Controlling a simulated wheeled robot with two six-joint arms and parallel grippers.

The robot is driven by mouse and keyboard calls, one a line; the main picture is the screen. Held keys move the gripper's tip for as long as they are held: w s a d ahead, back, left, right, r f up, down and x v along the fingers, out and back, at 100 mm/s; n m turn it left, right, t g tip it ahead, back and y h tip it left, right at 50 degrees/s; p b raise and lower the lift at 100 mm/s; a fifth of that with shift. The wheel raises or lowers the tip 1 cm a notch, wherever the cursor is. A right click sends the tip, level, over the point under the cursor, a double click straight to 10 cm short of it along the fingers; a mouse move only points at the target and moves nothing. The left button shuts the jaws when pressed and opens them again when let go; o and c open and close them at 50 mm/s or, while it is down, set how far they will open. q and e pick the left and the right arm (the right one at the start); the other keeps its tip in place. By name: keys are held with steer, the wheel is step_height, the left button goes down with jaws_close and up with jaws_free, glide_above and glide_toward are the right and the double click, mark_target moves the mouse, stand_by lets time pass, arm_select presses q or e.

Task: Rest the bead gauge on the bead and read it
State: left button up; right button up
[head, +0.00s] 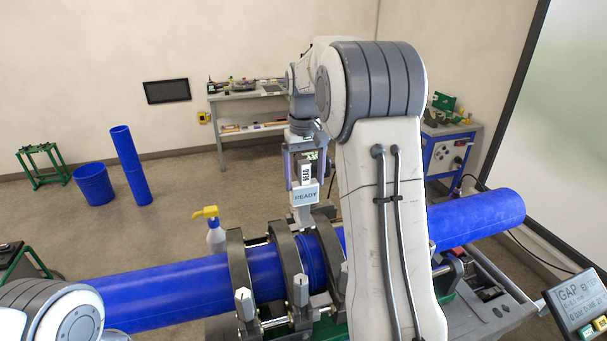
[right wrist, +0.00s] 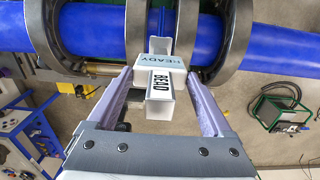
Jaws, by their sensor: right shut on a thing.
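The bead gauge (head: 305,194) is a pale block with a "BEAD" label and a face reading "READY". It also shows in the right wrist view (right wrist: 161,67). My right gripper (head: 304,168) is shut on it and holds it upright over the blue pipe (head: 170,289). A raised ring, seemingly the bead (head: 313,262), runs round the pipe between dark clamp rings. The gauge's lower end is close to the pipe top there; I cannot tell whether it touches. My left arm shows at the lower left, but its gripper is out of view.
Dark clamp rings (head: 238,272) stand close on both sides of the gauge. A display (head: 577,297) reading "GAP" stands at the lower right. A workbench (head: 235,110) is at the back wall.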

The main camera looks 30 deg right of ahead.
mark_target(305, 203)
step_height(305, 203, down, 2)
steer(key=shift+s+f+b, duration=0.1)
steer(key=shift+b, duration=0.4)
steer(key=shift+f+b, duration=1.35)
steer(key=shift+f, duration=1)
steer(key=shift+f+b, duration=0.35)
steer(key=shift+f, duration=0.3)
steer(key=shift+s+f, duration=0.1)
steer(key=shift+f, duration=0.1)
stand_by(1.8)
steer(key=shift+r+p, duration=0.15)
steer(key=shift+p, duration=0.15)
steer(key=shift+r+p, duration=3.15)
steer(key=shift+r, duration=0.35)
